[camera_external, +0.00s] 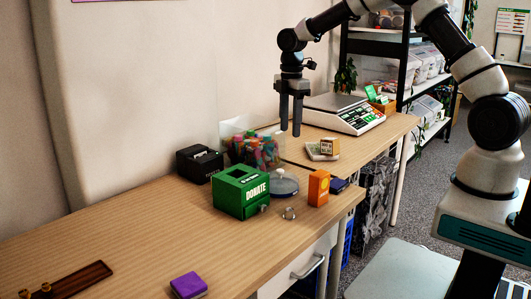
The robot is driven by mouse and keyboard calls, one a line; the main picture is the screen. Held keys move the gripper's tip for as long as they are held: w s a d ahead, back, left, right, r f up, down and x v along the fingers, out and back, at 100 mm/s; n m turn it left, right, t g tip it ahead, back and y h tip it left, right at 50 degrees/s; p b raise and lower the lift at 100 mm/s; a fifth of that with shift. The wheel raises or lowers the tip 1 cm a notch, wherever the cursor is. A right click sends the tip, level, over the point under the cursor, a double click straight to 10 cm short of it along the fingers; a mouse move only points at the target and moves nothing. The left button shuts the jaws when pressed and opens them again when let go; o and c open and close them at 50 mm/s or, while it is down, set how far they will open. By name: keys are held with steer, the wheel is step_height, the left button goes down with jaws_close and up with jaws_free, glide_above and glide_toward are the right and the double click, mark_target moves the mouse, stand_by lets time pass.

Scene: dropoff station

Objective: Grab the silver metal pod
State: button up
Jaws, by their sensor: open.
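A small silver metal object (289,213), which looks like the pod, sits on the wooden table near its front right edge. It is between the green DONATE box (242,191) and the orange box (318,188). My gripper (290,130) points down, open and with nothing visible between its fingers. It is well above the table and appears higher than and behind the pod. The pod is small in the picture, so its details are hard to tell.
A round dish (284,185) stands behind the pod. A clear container of colourful items (255,150) and a black box (199,164) stand near the wall. A purple block (189,285) lies at the front. A scale (340,113) is farther back. The table's left middle is clear.

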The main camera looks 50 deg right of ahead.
steer(key=s+a+m, duration=0.3)
steer(key=s+a, duration=0.7)
steer(key=a, duration=0.4)
steer(key=b, duration=0.2)
glide_above(290, 208)
steer(key=w, duration=0.1)
step_height(290, 208, down, 12)
steer(key=shift+a+r, duration=0.15)
steer(key=shift+r, duration=0.05)
steer(key=f, duration=0.1)
steer(key=f+b, duration=0.1)
steer(key=f, duration=0.1)
steer(key=s+f, duration=0.1)
steer(key=f, duration=0.1)
steer(key=shift+f+b, duration=0.2)
steer(key=shift+b, duration=0.1)
steer(key=shift+f, duration=0.4)
jaws_close()
